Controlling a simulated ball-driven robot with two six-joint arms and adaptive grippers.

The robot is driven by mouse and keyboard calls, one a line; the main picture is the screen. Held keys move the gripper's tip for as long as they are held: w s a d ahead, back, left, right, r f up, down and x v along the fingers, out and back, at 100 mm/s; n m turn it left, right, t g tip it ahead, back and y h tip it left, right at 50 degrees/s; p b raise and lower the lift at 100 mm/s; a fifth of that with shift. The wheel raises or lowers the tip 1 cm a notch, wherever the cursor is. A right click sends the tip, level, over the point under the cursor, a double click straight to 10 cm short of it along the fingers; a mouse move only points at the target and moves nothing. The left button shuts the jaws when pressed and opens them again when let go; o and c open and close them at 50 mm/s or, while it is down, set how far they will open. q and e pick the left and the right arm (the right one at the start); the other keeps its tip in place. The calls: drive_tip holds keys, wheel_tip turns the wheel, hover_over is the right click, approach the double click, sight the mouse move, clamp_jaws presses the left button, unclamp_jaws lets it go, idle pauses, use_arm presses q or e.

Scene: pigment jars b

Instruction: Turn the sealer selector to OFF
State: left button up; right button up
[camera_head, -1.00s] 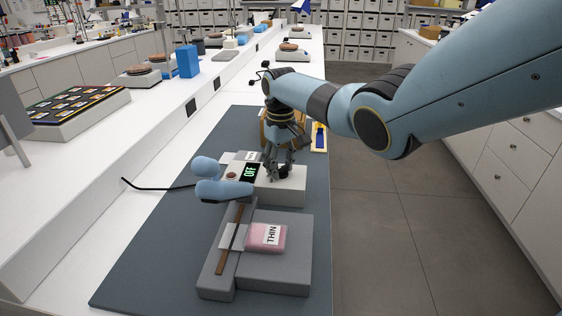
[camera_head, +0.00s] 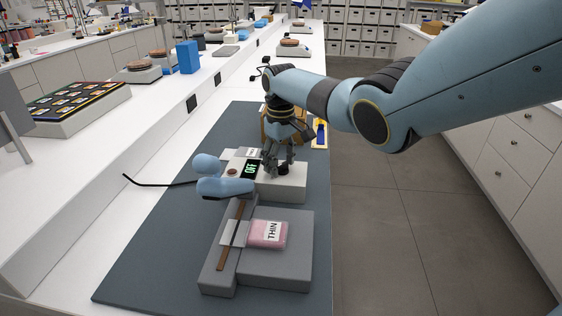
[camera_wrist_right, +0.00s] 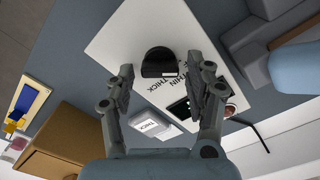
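The sealer (camera_head: 292,186) is a light box on the dark mat, with a blue-capped lever (camera_head: 225,187) at its left. Its small display (camera_head: 251,169) reads OFF in green. The black selector knob (camera_wrist_right: 158,62) stands on the panel, beside printed THIN and THICK; it also shows in the head view (camera_head: 284,169). My right gripper (camera_wrist_right: 168,72) is open above the knob, with a finger on either side and visible gaps. It also shows in the head view (camera_head: 277,168), pointing down. My left gripper is not in view.
A pink pouch labelled THIN (camera_head: 268,233) lies on the grey block (camera_head: 275,271) in front of the sealer. A brown box (camera_wrist_right: 65,142) stands behind the sealer. A black cable (camera_head: 150,184) runs left from the sealer. The mat (camera_head: 165,255) is clear at front left.

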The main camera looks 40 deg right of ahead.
wheel_tip(320, 180, up, 12)
idle(0.7)
drive_tip(key=shift+s+f, duration=0.1)
idle(0.4)
